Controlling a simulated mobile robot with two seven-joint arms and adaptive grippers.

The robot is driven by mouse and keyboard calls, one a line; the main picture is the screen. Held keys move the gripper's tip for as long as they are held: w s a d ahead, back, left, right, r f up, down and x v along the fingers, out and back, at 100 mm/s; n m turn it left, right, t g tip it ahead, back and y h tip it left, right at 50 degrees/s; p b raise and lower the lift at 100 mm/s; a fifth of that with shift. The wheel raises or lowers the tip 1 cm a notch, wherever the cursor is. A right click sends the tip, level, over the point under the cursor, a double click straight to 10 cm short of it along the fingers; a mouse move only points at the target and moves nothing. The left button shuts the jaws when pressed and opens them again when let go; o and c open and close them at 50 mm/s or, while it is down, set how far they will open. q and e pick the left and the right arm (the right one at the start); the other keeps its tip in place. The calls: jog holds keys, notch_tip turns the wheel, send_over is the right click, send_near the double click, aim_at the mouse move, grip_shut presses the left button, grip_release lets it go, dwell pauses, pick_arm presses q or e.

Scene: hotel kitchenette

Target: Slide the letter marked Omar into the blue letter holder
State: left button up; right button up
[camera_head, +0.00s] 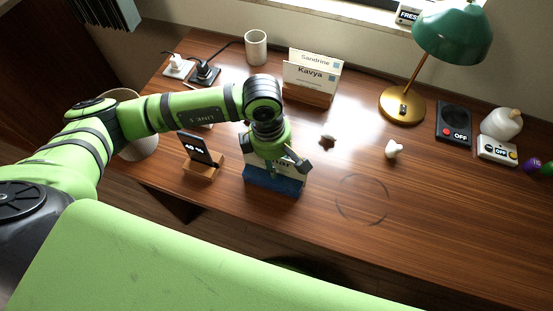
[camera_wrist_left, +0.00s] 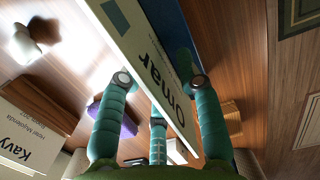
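The letter marked Omar (camera_wrist_left: 150,65) is a pale card that runs slantwise between the fingers of my left gripper (camera_wrist_left: 160,82) in the left wrist view. The fingers are spread, on either side of the letter, and it does not look clamped. In the head view my left gripper (camera_head: 277,158) points down over the blue letter holder (camera_head: 275,183) near the table's front edge. The letter's pale part (camera_head: 256,162) shows there behind the fingers, upright at the holder; its lower edge is hidden. Blue also shows beside the letter in the wrist view (camera_wrist_left: 166,22). My right gripper is not in view.
A phone on a wooden stand (camera_head: 198,152) is close left of the holder. A wooden card stand (camera_head: 308,92) with Kavya and Sandrine cards is behind it. A white mug (camera_head: 256,47) and green lamp (camera_head: 452,35) stand farther back. The table right of the holder is mostly clear.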

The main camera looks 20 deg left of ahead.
pick_arm(q)
jog(key=shift+r, duration=0.1)
notch_tip(320, 180, up, 12)
jog(key=a, duration=0.1)
jog(key=shift+a, duration=0.25)
dwell(0.4)
